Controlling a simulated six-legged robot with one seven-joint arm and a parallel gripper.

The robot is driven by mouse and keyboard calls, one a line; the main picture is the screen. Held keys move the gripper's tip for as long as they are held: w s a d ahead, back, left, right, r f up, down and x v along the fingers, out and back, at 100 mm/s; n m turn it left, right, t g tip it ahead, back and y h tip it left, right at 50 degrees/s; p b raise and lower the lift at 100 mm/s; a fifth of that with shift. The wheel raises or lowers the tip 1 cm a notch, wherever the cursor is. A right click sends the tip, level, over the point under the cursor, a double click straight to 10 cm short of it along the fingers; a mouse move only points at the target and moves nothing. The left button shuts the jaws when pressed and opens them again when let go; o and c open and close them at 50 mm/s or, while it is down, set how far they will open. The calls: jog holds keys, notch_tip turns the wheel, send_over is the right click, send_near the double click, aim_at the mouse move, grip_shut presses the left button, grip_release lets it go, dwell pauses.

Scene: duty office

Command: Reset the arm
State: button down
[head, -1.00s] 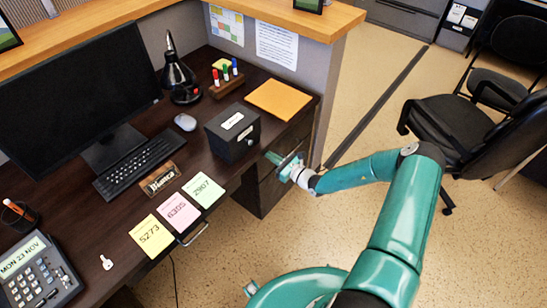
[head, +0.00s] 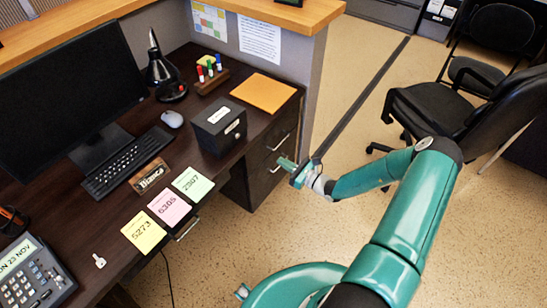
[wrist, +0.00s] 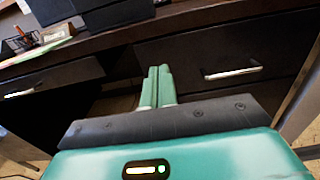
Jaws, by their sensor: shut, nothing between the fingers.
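My gripper (head: 287,164) is in front of the desk's right-hand drawers in the head view, over the floor and apart from the desk. In the wrist view its two green fingers (wrist: 158,86) lie side by side, shut and empty. They point towards the dark drawer fronts. My teal arm (head: 400,220) reaches in from the lower right, bent at the elbow. The dark desk (head: 130,215) stands on the left.
A black box (head: 219,127) sits near the desk's front edge. Drawers with metal handles (wrist: 232,73) face my gripper. Sticky notes (head: 169,205), a key (head: 99,261) and a phone (head: 32,275) lie on the desk.

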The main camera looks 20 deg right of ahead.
jog(key=shift+v, duration=1.3)
jog(key=shift+r, duration=0.1)
jog(key=s+a+r+n+g+h, duration=0.1)
jog(key=s+a+r+n+g, duration=0.25)
jog(key=r+n, duration=0.3)
jog(key=s+a+r+n+g, duration=0.3)
jog(key=r+n+g, duration=0.2)
jog(key=r+n, duration=0.15)
jog(key=s+a+r+n+g+h, duration=0.1)
jog(key=s+a+r+n+g, duration=0.2)
jog(key=r+n+g, duration=0.35)
jog(key=s+r+n+t+h, duration=0.3)
jog(key=s+r, duration=0.5)
jog(key=r, duration=0.3)
jog(key=s+r+n+t+h, duration=0.3)
jog(key=s+r+n+h, duration=0.3)
jog(key=s+r, duration=0.2)
notch_tip(320, 180, up, 3)
jog(key=shift+s+d+f, duration=0.1)
jog(key=shift+s+d, duration=0.25)
